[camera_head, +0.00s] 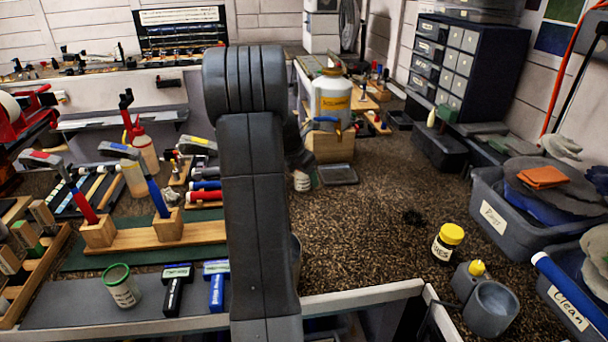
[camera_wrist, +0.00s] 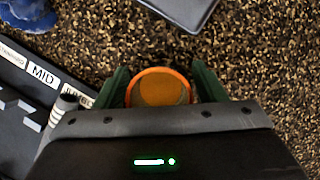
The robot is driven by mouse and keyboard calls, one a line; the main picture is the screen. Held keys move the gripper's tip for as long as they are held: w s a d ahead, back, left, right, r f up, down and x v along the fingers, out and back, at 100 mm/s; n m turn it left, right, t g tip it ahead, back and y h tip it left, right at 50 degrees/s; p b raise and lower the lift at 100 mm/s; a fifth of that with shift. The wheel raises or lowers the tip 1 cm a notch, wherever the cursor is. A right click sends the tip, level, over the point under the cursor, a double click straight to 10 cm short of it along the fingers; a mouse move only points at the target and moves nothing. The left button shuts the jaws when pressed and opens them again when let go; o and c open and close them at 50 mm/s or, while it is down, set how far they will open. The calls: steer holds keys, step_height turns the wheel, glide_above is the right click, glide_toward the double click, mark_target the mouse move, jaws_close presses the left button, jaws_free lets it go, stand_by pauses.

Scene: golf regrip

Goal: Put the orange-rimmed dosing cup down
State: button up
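The orange-rimmed dosing cup (camera_wrist: 160,88) shows from above in the wrist view, with its round mouth toward the camera. My gripper (camera_wrist: 160,86) has its two green fingers against the cup's left and right sides, shut on it. The cup is over the speckled brown bench top (camera_wrist: 255,50). I cannot tell whether its base touches the bench or hangs a little above.
A dark flat tray (camera_wrist: 182,8) lies beyond the cup. A black strip with size labels (camera_wrist: 40,78) is at the left, near my left finger.

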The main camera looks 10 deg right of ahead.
steer(key=shift+a+r, duration=0.1)
steer(key=shift+r, duration=0.45)
steer(key=v, duration=1.1)
steer(key=shift+s, duration=0.1)
steer(key=shift+c, duration=0.4)
stand_by(0.4)
